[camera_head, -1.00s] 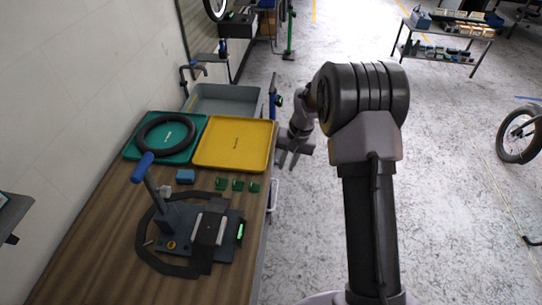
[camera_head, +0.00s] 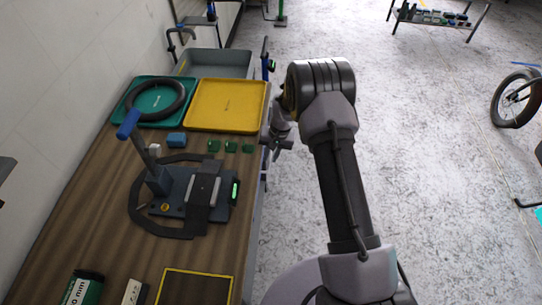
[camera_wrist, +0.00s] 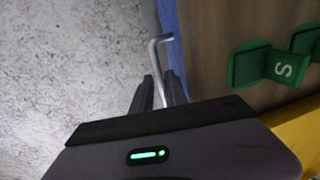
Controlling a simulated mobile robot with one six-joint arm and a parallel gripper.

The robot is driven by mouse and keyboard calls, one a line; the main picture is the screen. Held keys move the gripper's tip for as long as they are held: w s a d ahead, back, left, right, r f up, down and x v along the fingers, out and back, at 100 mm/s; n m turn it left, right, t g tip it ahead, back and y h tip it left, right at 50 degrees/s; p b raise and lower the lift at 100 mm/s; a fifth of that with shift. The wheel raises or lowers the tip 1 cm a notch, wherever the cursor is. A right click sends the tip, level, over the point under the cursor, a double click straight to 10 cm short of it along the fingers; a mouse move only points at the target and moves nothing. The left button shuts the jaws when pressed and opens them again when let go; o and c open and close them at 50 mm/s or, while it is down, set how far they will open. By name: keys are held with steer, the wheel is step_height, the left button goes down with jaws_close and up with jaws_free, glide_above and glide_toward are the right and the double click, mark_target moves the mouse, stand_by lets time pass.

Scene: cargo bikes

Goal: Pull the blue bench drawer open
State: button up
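The blue drawer shows in the wrist view only as a narrow blue strip (camera_wrist: 172,42) along the bench side; most of its front is hidden. A bent silver bar handle (camera_wrist: 158,62) stands out from it. My gripper (camera_wrist: 160,78) has its two dark fingers on either side of the handle, with a gap that looks wider than the bar. I cannot tell whether either finger touches it. In the head view my gripper (camera_head: 277,150) is low beside the bench's right edge, near the yellow tray's front corner.
The wooden bench top (camera_head: 85,215) carries a yellow tray (camera_head: 227,127), a teal tray (camera_head: 125,115) with a black ring, small green blocks (camera_head: 231,146), a blue block (camera_head: 176,140) and a clamp fixture (camera_head: 185,195). Grey floor (camera_head: 430,150) is open to the right.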

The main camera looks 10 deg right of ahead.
jaws_close()
stand_by(1.4)
